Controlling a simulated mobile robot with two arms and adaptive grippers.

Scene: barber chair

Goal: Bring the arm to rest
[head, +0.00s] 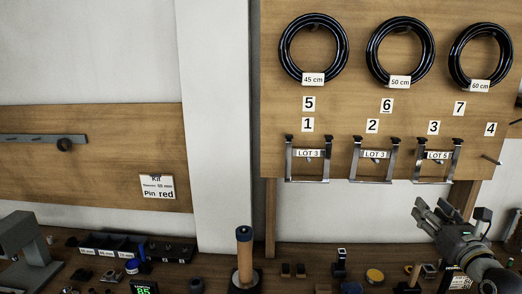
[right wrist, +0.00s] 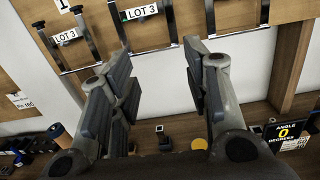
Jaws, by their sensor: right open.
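My right gripper (head: 430,212) is at the right of the head view, in front of the wall below the wooden board. Its fingers are apart and nothing is between them. In the right wrist view the two fingers of the right gripper (right wrist: 157,70) frame a gap, with the board and the wall behind. My left gripper is in neither view.
A wooden board (head: 350,110) carries black coils (head: 313,50) and metal brackets (head: 307,160) with LOT labels. Below is a cluttered bench (head: 215,275) with a wooden-handled cylinder (head: 244,250), bins (head: 110,245) and small parts. White wall (head: 217,130) stands clear at the middle.

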